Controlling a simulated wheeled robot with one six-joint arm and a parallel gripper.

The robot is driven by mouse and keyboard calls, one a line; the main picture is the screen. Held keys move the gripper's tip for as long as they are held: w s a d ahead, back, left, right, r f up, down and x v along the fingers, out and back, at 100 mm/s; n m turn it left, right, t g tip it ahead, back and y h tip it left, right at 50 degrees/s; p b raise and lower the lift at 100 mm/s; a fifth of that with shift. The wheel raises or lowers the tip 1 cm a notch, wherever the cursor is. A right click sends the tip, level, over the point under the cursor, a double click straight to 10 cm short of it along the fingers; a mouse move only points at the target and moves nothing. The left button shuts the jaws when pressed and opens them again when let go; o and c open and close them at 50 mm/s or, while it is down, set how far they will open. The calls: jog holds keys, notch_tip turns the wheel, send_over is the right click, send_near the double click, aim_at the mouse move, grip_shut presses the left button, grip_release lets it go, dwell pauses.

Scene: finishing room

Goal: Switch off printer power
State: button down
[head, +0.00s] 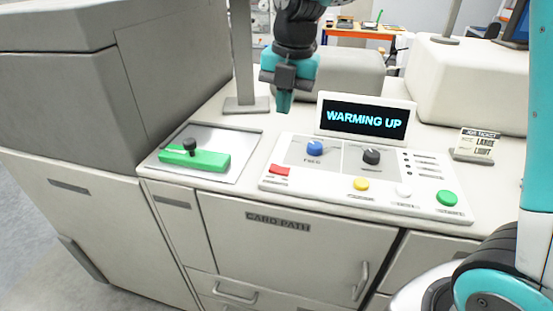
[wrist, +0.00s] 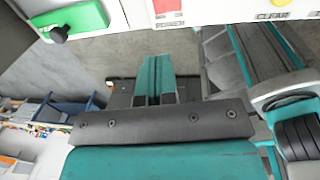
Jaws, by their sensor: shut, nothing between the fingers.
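The printer's control panel (head: 330,190) slopes toward me. A red switch (head: 280,170) sits at its left front; it also shows in the wrist view (wrist: 167,5), cut by the top edge. Its small labels are too small to read. The display (head: 365,118) reads "WARMING UP". My gripper (head: 285,104) is shut and empty. In the head view it hangs above the counter, behind the panel's left part and apart from the red switch. In the wrist view its fingers (wrist: 154,75) lie together, below the red switch in the picture.
The panel also has a blue knob (head: 315,148), a black knob (head: 371,156), a yellow button (head: 361,184), a white button (head: 403,191) and a green button (head: 447,198). A green lever block (head: 195,161) lies left of it. A job ticket (head: 474,144) stands right.

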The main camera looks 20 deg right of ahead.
aim_at(281, 169)
jog(key=f+p, duration=0.1)
jog(key=f, duration=0.3)
jog(key=a+f+p, duration=0.1)
jog(key=f+p, duration=0.1)
jog(key=f, duration=0.2)
jog(key=w+f+p, duration=0.1)
jog(key=f, duration=0.4)
jog(key=shift+a, duration=0.15)
jog(key=shift+f, duration=0.4)
jog(key=shift+a+f, duration=0.1)
jog(key=shift+f, duration=0.1)
jog(key=shift+s, duration=0.1)
jog(key=shift+s+d+r, duration=0.2)
jog(key=shift+s+d, duration=0.15)
jog(key=shift+d, duration=0.35)
